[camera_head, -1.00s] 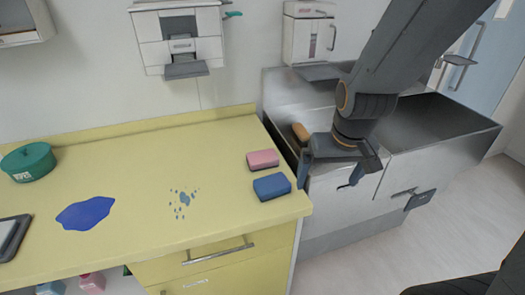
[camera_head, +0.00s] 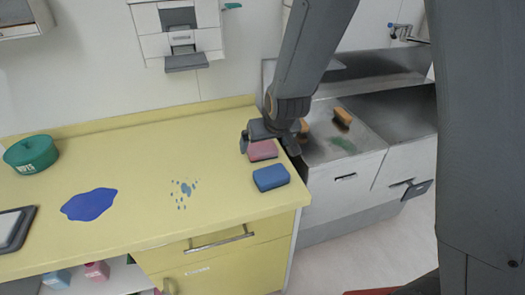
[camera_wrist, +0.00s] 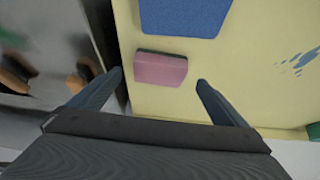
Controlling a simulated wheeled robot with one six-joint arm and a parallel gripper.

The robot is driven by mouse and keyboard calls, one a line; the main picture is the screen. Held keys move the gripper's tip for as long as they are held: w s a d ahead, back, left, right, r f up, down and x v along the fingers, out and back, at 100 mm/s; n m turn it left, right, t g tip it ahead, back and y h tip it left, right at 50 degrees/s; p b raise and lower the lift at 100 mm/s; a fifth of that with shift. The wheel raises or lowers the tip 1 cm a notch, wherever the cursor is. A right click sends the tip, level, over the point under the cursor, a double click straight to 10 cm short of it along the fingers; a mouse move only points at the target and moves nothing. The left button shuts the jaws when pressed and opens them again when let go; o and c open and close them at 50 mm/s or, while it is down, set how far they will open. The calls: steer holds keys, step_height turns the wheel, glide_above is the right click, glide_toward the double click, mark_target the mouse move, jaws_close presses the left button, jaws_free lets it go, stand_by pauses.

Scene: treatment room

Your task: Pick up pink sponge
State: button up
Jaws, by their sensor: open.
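The pink sponge (camera_head: 263,150) lies flat on the yellow counter (camera_head: 140,150) near its right end. It also shows in the wrist view (camera_wrist: 160,69), pink on top with a dark layer along its far edge. My gripper (camera_head: 271,148) is over the back right part of the counter, above the sponge, its fingers spread apart. In the wrist view, my gripper (camera_wrist: 158,80) is open and empty, with the sponge between and slightly beyond the fingertips. I cannot tell the exact height of the fingers over the counter.
A blue sponge (camera_head: 270,178) lies just in front of the pink one. A metal sink unit (camera_head: 345,165) with brown brushes (camera_head: 342,117) stands right of the counter. Blue spills (camera_head: 89,204) and a green round container (camera_head: 31,154) are on the left. The counter's middle is mostly clear.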

mark_target(263, 149)
steer(key=shift+p+x, duration=0.75)
steer(key=shift+x, duration=1.55)
steer(key=shift+f, duration=0.1)
steer(key=c, duration=1.1)
